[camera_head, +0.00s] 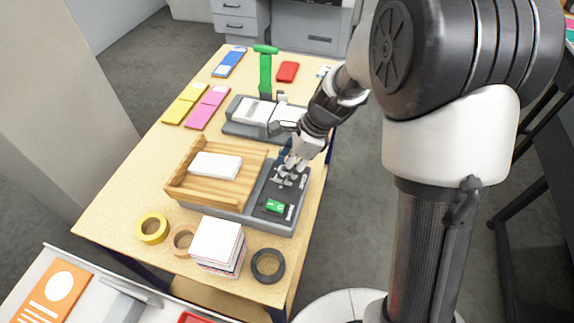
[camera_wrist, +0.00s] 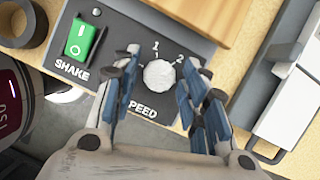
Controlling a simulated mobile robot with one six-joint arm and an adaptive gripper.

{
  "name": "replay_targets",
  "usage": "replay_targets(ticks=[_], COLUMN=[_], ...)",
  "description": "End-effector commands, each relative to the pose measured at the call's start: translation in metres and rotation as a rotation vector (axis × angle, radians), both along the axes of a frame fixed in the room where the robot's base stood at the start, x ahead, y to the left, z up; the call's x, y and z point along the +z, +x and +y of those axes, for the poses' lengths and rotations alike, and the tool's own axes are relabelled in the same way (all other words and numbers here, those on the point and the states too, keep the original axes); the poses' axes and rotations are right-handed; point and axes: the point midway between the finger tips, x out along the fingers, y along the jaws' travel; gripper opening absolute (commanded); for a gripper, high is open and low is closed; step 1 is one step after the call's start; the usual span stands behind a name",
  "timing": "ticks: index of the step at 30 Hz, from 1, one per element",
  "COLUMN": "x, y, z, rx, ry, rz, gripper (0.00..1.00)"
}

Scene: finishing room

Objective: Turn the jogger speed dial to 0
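The jogger (camera_head: 230,212) is a grey machine with a slatted wooden tray on the table. Its dark control panel also shows in the wrist view (camera_wrist: 100,18). The speed dial (camera_wrist: 159,75) is a round pale knob above the word SPEED. Marks 1 and 2 show above it; other marks are hidden or unclear, and I cannot read where its pointer stands. My gripper (camera_wrist: 160,92) is open, with blue-padded fingers on either side of the dial and visible gaps. In the head view my gripper (camera_head: 287,172) hangs over the panel and covers the dial.
A green SHAKE switch (camera_wrist: 80,38) sits left of the dial in the wrist view. White paper (camera_head: 216,165) lies in the wooden tray. A paper stack (camera_head: 217,243) and tape rolls (camera_head: 153,228) stand in front. A grey device with a green handle (camera_head: 265,75) stands behind.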

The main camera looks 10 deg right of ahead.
Motion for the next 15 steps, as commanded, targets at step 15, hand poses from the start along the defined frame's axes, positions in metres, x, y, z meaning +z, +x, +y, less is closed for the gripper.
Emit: replay_targets(ticks=[15], x=[0.0001], y=[0.0001], z=[-0.0001], rx=[0.000], ry=[0.000], rz=[0.000], gripper=[0.04])
